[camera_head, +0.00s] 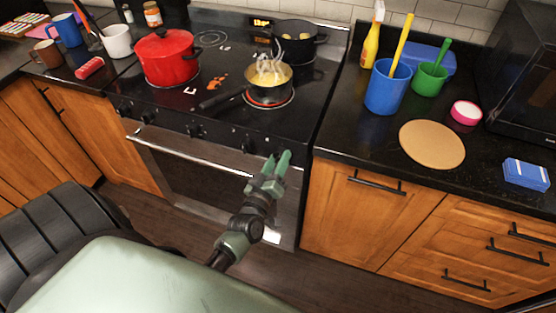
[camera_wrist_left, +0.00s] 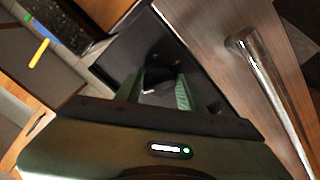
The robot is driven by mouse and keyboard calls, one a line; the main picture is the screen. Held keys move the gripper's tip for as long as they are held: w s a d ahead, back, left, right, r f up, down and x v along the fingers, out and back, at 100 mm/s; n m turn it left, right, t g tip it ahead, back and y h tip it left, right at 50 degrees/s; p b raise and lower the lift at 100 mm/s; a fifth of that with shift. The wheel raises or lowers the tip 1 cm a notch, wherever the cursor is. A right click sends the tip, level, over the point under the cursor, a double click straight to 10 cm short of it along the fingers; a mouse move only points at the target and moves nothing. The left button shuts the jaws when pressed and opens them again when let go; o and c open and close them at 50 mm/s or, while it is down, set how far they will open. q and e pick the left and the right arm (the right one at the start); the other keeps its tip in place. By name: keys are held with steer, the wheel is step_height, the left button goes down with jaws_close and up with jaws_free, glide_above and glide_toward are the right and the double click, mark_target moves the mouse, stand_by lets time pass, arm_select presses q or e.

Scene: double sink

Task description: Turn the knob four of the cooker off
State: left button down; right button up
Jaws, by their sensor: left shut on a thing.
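The cooker (camera_head: 225,40) has a black glass top and a row of dark knobs on its front panel. One knob (camera_head: 196,130) and another knob (camera_head: 247,145) show left of my left gripper (camera_head: 277,158). The green fingers are at the right end of the panel. In the left wrist view my left gripper (camera_wrist_left: 157,90) has its fingers on both sides of a dark knob (camera_wrist_left: 156,87) with a pale mark, shut on it. In the head view the fingers hide this knob. My right gripper is not in view.
A steaming pan (camera_head: 268,78) stands on a red-glowing burner (camera_head: 272,98). A red pot (camera_head: 166,57) and a black pan (camera_head: 296,40) are also on the cooktop. The oven handle (camera_head: 185,153) sticks out below the knobs. The right counter (camera_head: 350,135) holds cups and a round board (camera_head: 432,144).

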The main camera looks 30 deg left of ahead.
arm_select(q)
steer(key=shift+n, duration=2.1)
steer(key=c, duration=0.9)
jaws_free()
steer(key=b+v, duration=0.1)
steer(key=v, duration=0.6)
steer(key=shift+s+b, duration=0.3)
steer(key=shift+s, duration=0.1)
